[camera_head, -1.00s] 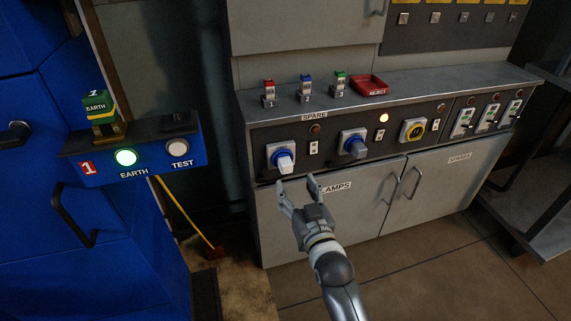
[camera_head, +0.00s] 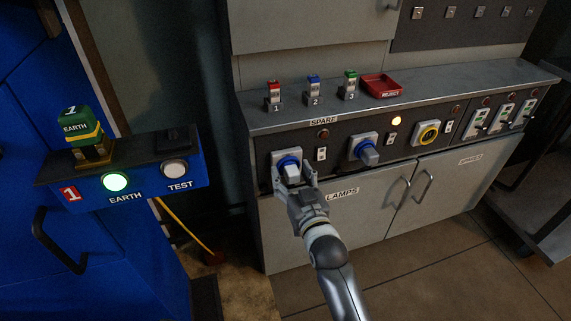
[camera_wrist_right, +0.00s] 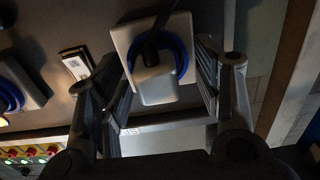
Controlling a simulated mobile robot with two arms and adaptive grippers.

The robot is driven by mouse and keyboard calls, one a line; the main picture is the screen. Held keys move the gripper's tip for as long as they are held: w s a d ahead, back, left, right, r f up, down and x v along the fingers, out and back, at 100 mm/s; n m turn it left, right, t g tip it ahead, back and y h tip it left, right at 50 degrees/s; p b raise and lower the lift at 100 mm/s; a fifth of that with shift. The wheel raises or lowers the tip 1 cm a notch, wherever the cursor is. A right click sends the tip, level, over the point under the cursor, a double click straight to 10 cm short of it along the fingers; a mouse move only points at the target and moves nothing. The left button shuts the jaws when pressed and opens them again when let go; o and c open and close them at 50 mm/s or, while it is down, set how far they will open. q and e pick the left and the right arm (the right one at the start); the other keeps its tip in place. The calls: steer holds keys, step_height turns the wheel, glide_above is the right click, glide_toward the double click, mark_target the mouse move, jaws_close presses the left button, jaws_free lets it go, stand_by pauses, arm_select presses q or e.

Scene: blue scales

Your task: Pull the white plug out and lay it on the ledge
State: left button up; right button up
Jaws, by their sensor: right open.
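The white plug (camera_head: 290,171) sits in the leftmost socket with a blue ring, on the dark front panel of the grey cabinet. In the right wrist view the plug (camera_wrist_right: 157,84) shows close up between the fingers, with the blue ring behind it. My right gripper (camera_head: 293,178) is open, with one finger on each side of the plug. A gap shows on both sides in the wrist view, so the fingers seem apart from it. The ledge (camera_head: 430,92) is the grey top of the cabinet above the panel. My left gripper is not in view.
On the ledge stand several small numbered pieces, red (camera_head: 273,95), blue (camera_head: 314,90) and green (camera_head: 349,85), and a red tray (camera_head: 381,86). A blue box (camera_head: 130,185) with a lit green lamp is at left.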

steer(key=shift+w+d+f, duration=0.1)
steer(key=shift+w, duration=0.05)
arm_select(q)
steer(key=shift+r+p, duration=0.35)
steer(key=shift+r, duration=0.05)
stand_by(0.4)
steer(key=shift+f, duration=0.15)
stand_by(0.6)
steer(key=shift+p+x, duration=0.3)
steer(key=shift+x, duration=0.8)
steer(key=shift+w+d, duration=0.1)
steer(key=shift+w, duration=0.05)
